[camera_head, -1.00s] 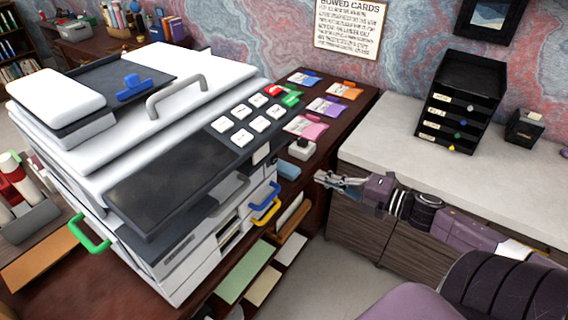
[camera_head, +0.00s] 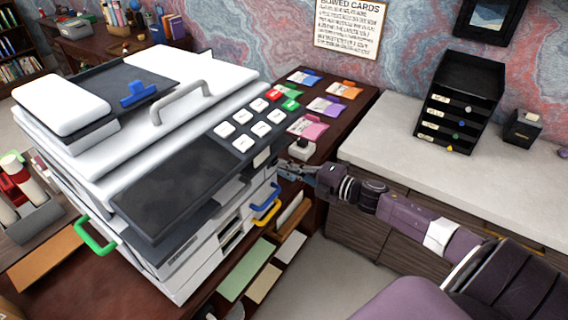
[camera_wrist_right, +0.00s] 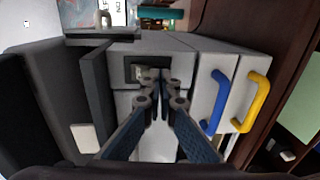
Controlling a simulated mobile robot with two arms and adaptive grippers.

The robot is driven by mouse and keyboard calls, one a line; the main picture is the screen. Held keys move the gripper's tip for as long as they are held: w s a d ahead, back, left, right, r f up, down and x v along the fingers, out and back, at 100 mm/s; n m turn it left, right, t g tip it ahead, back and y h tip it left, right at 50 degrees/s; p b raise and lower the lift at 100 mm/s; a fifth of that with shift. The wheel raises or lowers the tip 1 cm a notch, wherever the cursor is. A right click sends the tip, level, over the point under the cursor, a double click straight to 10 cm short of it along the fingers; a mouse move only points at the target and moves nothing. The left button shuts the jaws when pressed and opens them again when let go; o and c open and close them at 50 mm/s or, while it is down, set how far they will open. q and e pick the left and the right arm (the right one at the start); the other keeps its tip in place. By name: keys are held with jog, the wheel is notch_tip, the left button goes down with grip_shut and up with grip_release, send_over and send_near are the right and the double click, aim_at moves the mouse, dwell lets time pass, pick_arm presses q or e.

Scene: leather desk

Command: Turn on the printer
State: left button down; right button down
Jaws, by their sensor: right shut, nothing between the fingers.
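The printer (camera_head: 165,150) is a large white and dark grey machine on the left in the head view. Its dark front panel carries several white keys, a red key (camera_head: 272,95) and a green key (camera_head: 290,104). My right gripper (camera_head: 284,167) is shut and empty at the printer's right side, near the panel's end. In the right wrist view, the gripper's fingertips (camera_wrist_right: 159,76) are together in front of a small dark recess (camera_wrist_right: 138,71) in the printer's grey side. The fingers partly cover this recess. I cannot tell whether they touch it. My left gripper is not in view.
A blue handle (camera_wrist_right: 216,103) and a yellow handle (camera_wrist_right: 257,101) stick out beside the gripper. A green handle (camera_head: 95,236) sits on the printer's near left. Coloured packets (camera_head: 308,127) lie on the dark desk behind. A pale counter (camera_head: 400,140) stands at right.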

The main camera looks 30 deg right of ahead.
jog(key=shift+w+a, duration=0.2)
jog(key=shift+w, duration=0.2)
jog(key=shift+f, duration=0.1)
jog(key=shift+w+a+y+b, duration=0.1)
jog(key=shift+w+y+b, duration=0.2)
jog(key=shift+b, duration=0.75)
jog(key=shift+f, duration=0.1)
